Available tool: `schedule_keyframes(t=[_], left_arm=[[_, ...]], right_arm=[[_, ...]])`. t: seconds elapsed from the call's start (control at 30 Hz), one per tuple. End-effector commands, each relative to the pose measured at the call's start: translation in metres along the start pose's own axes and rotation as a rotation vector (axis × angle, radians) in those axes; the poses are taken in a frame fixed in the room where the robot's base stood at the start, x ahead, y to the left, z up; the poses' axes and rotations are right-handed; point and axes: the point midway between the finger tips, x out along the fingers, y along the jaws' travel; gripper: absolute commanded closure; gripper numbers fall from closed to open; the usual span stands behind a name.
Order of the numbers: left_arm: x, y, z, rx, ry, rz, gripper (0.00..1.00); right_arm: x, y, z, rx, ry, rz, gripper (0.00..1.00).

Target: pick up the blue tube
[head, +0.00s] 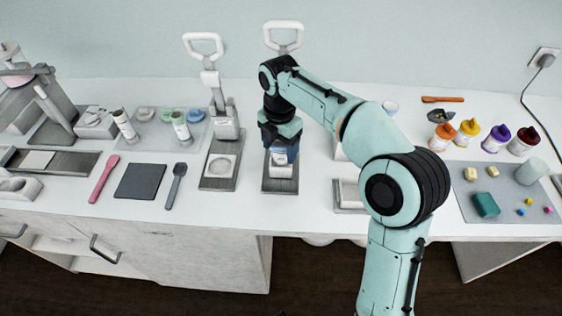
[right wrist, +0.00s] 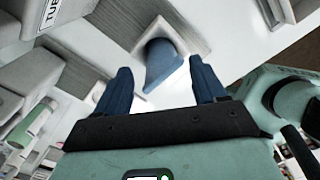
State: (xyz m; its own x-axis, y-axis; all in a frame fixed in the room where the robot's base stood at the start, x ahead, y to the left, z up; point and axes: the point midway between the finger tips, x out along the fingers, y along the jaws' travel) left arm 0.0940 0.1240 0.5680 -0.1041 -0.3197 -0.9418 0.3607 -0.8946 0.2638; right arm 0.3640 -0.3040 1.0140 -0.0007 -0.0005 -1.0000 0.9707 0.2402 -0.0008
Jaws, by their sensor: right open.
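The blue tube (right wrist: 165,64) shows in the right wrist view, set at a pale square block (right wrist: 140,18) and pointing toward my gripper. My right gripper (right wrist: 162,88) is open, with one dark blue finger on each side of the tube's line and a gap around it. Whether a finger touches the tube, I cannot tell. In the head view the right gripper (head: 282,150) hangs over a grey press stand (head: 280,186) at the middle of the counter; the tube cannot be told apart from the blue fingers there. My left gripper is not in view.
A second press stand (head: 220,172) with a white handle is just left. A dark square mat (head: 140,181), pink spatula (head: 103,180) and grey spoon (head: 176,186) lie further left. Paint jars (head: 496,139) and a grey mat (head: 466,204) with small blocks are at the right.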

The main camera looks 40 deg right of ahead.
Motion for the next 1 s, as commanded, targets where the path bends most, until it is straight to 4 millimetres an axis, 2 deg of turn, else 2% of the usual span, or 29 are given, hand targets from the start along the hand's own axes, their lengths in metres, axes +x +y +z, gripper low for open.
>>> schedule_keyframes(t=[0.03,0.17,0.43,0.47,0.6,0.63,0.73,0.77,1.0], left_arm=[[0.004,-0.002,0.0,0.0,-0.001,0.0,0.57],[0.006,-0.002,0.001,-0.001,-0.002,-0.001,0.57],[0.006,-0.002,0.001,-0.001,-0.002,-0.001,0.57],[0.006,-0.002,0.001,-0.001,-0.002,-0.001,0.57],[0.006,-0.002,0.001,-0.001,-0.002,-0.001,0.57],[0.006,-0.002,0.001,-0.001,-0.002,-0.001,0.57],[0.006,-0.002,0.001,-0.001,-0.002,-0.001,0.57],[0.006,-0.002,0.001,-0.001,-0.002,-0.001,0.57],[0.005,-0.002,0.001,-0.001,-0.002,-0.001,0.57]], right_arm=[[0.01,-0.002,0.001,0.0,0.001,-0.002,0.3],[0.023,-0.001,0.0,0.0,0.001,-0.001,0.3],[0.025,-0.001,0.0,0.0,0.0,0.001,0.3],[0.025,-0.001,0.0,0.0,0.0,0.001,0.36],[0.025,-0.001,0.0,0.0,0.0,0.001,0.82],[0.025,-0.001,0.0,0.0,0.0,0.001,0.89],[0.025,-0.001,0.0,0.0,0.0,0.001,0.89],[0.025,-0.001,0.0,0.0,0.0,0.001,0.94],[0.023,0.0,0.0,0.0,0.0,0.002,0.94]])
